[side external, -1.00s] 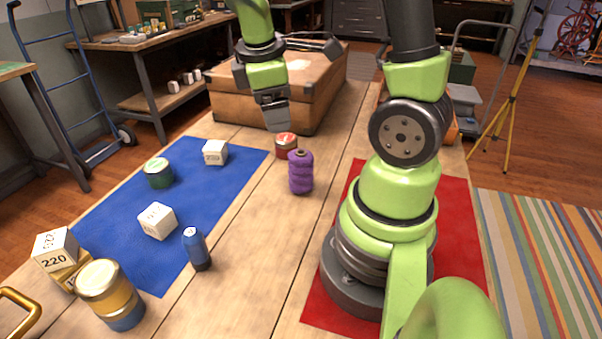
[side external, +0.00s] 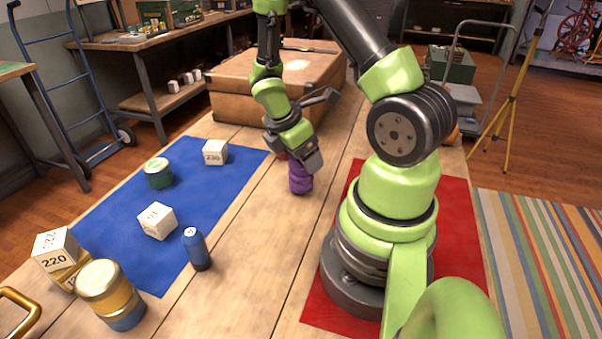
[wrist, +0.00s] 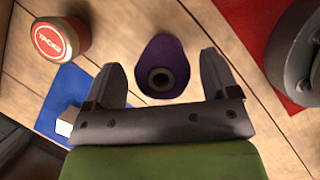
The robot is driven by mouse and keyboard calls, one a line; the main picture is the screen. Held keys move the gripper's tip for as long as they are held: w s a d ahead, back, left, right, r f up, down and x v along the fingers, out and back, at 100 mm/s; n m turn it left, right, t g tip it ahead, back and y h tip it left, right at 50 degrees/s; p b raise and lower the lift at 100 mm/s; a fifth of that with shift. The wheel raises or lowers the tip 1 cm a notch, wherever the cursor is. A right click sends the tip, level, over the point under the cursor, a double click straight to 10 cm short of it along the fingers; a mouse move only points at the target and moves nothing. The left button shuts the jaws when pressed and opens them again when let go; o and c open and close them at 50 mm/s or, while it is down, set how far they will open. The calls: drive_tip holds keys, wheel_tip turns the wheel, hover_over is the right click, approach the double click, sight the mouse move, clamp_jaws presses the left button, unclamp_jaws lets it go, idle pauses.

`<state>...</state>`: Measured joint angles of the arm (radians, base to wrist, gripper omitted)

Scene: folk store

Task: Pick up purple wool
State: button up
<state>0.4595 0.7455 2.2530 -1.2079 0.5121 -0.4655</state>
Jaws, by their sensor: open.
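The purple wool (side external: 300,181) is an upright spool standing on the wooden table. My gripper (side external: 306,160) is right above it in the side external view and hides its top. In the wrist view the purple wool (wrist: 162,68) shows from above, with a dark hole in its pale core. My gripper (wrist: 165,82) is open there, with one finger on each side of the spool and a gap to both. I cannot tell how far down the fingers reach.
A red-labelled tin (wrist: 60,40) stands close to the wool. A brown suitcase (side external: 240,98) is behind. Bare table lies in front of the wool.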

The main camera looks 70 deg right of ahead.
drive_tip(key=shift+x, duration=1.35)
drive_tip(key=c, duration=1)
